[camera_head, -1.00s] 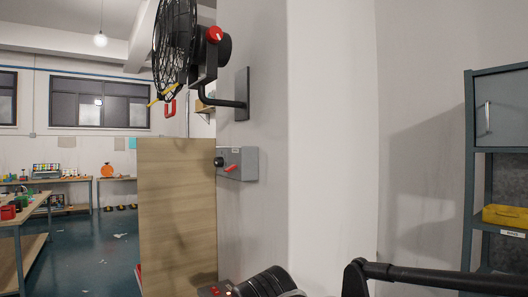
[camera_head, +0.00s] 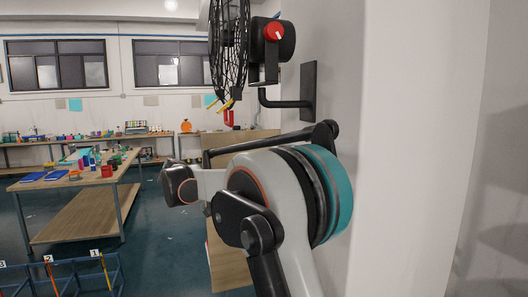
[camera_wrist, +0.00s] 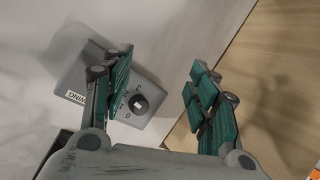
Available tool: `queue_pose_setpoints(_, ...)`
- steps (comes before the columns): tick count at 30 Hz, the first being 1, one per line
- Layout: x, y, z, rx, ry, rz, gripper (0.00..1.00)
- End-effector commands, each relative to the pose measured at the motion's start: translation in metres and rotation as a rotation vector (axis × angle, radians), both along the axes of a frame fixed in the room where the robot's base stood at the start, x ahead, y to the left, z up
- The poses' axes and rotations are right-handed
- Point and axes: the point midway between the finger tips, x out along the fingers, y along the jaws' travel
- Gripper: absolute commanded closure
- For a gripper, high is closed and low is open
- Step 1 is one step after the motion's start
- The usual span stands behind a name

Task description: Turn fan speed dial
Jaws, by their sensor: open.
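A grey wall box (camera_wrist: 72,85) shows in the wrist view with a white label and a round black dial (camera_wrist: 138,104) with small marks around it. My gripper (camera_wrist: 160,68) is open and empty. Its two green-padded fingers stand apart, the left one covering part of the box just left of the dial. The dial shows in the gap, apart from the right finger; I cannot tell whether the left finger touches the box. In the head view my arm hides the box and the gripper. The black fan (camera_head: 230,48) hangs above, with a red knob (camera_head: 274,32) on its motor.
The fan's bracket (camera_head: 308,92) is fixed to the wall close above my arm. A wooden panel (camera_wrist: 255,90) stands to the right in the wrist view. Workbenches (camera_head: 75,182) and a blue numbered rack (camera_head: 65,270) stand at the left, with open floor between.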

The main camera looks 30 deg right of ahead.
Motion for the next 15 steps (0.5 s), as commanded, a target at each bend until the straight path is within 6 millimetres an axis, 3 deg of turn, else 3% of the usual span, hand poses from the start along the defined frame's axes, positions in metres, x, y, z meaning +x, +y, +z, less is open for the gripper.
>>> queue_pose_setpoints(1,0.014,-0.005,0.016,-0.041,-0.026,-0.039,0.46)
queue_pose_setpoints(6,0.049,-0.017,0.041,-0.198,-0.137,-0.167,0.46)
queue_pose_setpoints(15,0.082,-0.023,0.061,-0.436,-0.326,-0.318,0.46)
